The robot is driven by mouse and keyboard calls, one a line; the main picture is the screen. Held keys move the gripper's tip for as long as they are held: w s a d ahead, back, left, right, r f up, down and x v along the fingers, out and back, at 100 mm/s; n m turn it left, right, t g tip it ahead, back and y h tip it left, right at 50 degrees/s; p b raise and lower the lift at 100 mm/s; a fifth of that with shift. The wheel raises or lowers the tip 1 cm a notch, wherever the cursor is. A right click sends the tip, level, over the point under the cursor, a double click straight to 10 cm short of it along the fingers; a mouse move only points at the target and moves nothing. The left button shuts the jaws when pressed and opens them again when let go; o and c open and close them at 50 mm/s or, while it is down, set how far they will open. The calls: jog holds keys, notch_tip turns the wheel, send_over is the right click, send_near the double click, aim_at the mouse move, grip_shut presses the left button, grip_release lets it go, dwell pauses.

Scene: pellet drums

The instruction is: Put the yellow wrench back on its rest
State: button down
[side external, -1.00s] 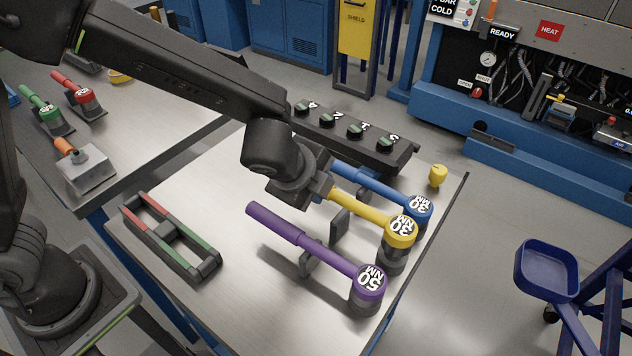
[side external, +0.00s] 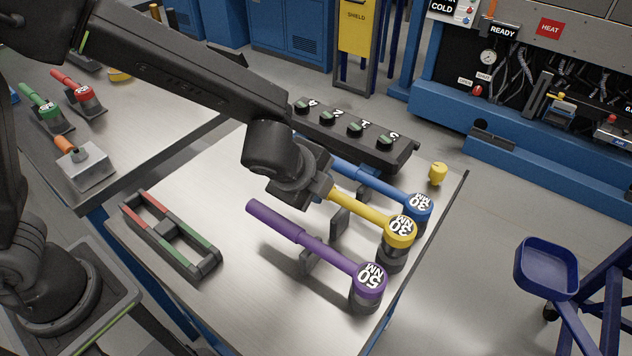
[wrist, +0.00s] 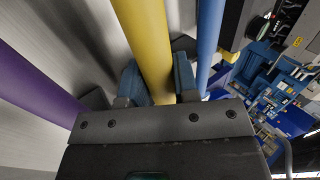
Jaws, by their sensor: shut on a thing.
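The yellow wrench (side external: 369,215) lies between the blue and purple wrenches in the side external view. Its head, marked 30 or similar, is over a dark round post (side external: 392,256), and a dark upright support (side external: 340,222) stands by its shaft. I cannot tell whether the wrench fully touches them. My gripper (side external: 322,190) is shut on the yellow handle. In the wrist view the yellow handle (wrist: 147,45) runs between my two fingers (wrist: 158,85). The fingertips are partly hidden in the side view.
The blue wrench (side external: 385,187) lies close behind, and the purple wrench (side external: 315,243) in front, both on supports. A black box with several knobs (side external: 350,135) stands at the back of the table. A red and green frame (side external: 172,235) lies at the left. A small yellow object (side external: 438,174) stands near the right edge.

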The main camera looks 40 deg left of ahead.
jog(key=shift+f, duration=1.05)
dwell(0.6)
jog(key=c, duration=0.8)
grip_release()
jog(key=shift+f, duration=0.1)
jog(key=v, duration=1.4)
